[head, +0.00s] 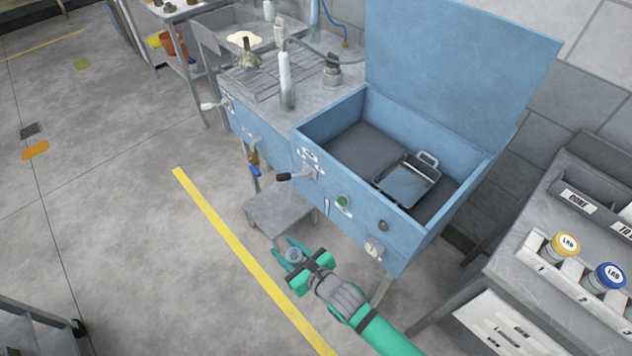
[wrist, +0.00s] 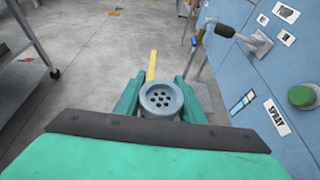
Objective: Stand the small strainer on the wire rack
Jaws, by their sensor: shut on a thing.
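The small strainer (head: 294,256) is a round grey cup with holes in its face. My gripper (head: 292,255) is shut on it, and the strainer sits between the two green fingers. In the wrist view the strainer (wrist: 161,99) shows its holed face toward the camera, with a finger at each side. My gripper holds it in the air in front of the blue washer cabinet, low and near the yellow floor line. The wire rack (head: 262,78) lies on the grey bench top left of the blue tank, far from my gripper in the head view.
The blue tank (head: 318,128) has its lid (head: 455,70) raised and a metal basket (head: 408,180) inside. A black-handled lever (head: 290,176) sticks out from the cabinet front.

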